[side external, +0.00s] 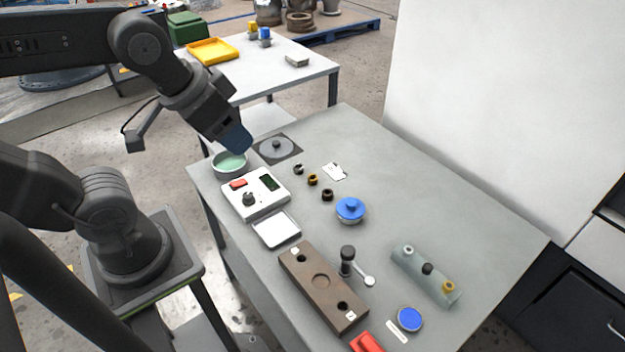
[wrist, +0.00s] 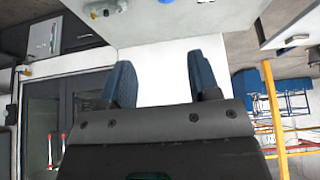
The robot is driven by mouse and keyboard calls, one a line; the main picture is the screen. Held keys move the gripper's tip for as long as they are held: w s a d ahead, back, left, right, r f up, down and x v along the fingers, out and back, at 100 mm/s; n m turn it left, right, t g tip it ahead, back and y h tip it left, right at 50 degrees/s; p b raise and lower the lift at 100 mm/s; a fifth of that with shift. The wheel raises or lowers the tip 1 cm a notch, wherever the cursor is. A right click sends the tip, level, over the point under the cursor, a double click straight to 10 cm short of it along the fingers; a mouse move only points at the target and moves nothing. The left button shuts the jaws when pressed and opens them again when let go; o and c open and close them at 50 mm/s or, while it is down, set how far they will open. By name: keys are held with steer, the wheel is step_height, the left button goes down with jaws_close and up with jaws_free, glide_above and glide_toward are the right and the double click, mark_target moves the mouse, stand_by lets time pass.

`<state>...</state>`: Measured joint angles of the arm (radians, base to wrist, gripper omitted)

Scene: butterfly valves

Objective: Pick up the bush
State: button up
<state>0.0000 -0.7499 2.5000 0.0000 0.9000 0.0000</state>
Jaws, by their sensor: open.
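Several small ring-shaped parts that look like bushes are on the grey table: a brass-coloured one (side external: 312,180), a dark one (side external: 327,195) and a dark-and-pale one (side external: 298,168). I cannot tell which is the bush meant. A grey-green block (side external: 420,277) holds more small round parts, one of them brass-coloured (side external: 448,287). My gripper (side external: 237,139) is above the far left of the table, near the green-filled bowl (side external: 230,164), apart from all these parts. In the wrist view its two blue fingers (wrist: 163,78) are spread, with nothing between them.
A white scale (side external: 268,204) with a dark part on it, a white tray (side external: 277,231), a brown block (side external: 322,290) and a blue-topped part (side external: 350,208) stand on the table (side external: 450,225). The table's right side is mostly clear.

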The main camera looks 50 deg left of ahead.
steer(key=shift+o, duration=0.2)
steer(key=shift+o, duration=0.5)
steer(key=n+g, duration=0.6)
steer(key=n, duration=0.5)
glide_above(313, 175)
steer(key=d, duration=0.2)
steer(key=f, duration=3.3)
steer(key=shift+s+a, duration=0.25)
steer(key=shift+s+a+f, duration=0.1)
steer(key=shift+a+f, duration=0.1)
steer(key=shift+f, duration=1.35)
steer(key=shift+a+f, duration=0.15)
steer(key=shift+f, duration=1.35)
